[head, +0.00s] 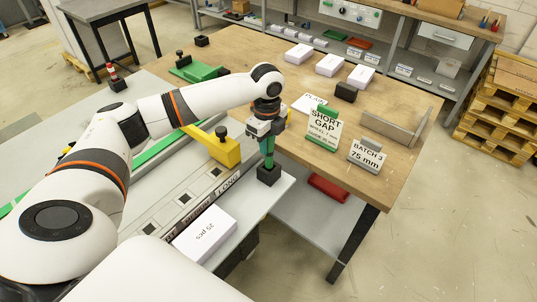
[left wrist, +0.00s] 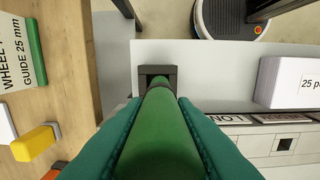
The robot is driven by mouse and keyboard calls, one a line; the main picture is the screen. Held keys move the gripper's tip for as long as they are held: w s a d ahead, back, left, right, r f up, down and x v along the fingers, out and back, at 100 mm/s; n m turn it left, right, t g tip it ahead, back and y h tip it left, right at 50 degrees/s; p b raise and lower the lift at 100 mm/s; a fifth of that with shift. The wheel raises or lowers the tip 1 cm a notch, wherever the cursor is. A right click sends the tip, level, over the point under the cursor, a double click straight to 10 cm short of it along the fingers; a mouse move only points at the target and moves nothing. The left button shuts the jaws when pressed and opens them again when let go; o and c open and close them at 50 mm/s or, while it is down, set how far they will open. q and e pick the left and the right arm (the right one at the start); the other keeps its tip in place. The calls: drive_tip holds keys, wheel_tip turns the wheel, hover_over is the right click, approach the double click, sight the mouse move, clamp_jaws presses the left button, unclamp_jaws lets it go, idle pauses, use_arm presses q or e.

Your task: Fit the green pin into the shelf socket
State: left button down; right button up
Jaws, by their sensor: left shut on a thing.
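My left gripper (head: 267,147) is shut on the green pin (left wrist: 160,128), with a teal finger on each side of it. The pin points down at the black square shelf socket (head: 268,175), which stands near the corner of the pale grey shelf (head: 286,188). In the left wrist view the pin's far end, with a darker band, overlaps the opening of the socket (left wrist: 146,72). I cannot tell how far the tip is inside it. In the head view the fingers hide most of the pin. My right gripper is not in view.
A white box (head: 205,236) lies on the shelf near a row of labelled slots. A yellow block (head: 217,147) with a black knob stands left of the gripper. The wooden table (head: 300,92) behind holds signs (head: 323,130) and white boxes (head: 330,65).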

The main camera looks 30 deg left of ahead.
sight(268, 155)
use_arm(q)
wheel_tip(268, 155, down, 4)
drive_tip(key=shift+w+f+p, duration=0.1)
drive_tip(key=shift+w+p, duration=0.05)
drive_tip(key=shift+p, duration=0.25)
drive_tip(key=shift+f, duration=0.45)
drive_tip(key=c, duration=1.2)
unclamp_jaws()
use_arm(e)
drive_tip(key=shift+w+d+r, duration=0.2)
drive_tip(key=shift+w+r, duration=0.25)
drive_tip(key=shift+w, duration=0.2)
use_arm(q)
drive_tip(key=shift+r, duration=0.1)
drive_tip(key=shift+r, duration=0.3)
wheel_tip(268, 155, up, 11)
drive_tip(key=shift+r+b, duration=0.2)
drive_tip(key=shift+b, duration=1)
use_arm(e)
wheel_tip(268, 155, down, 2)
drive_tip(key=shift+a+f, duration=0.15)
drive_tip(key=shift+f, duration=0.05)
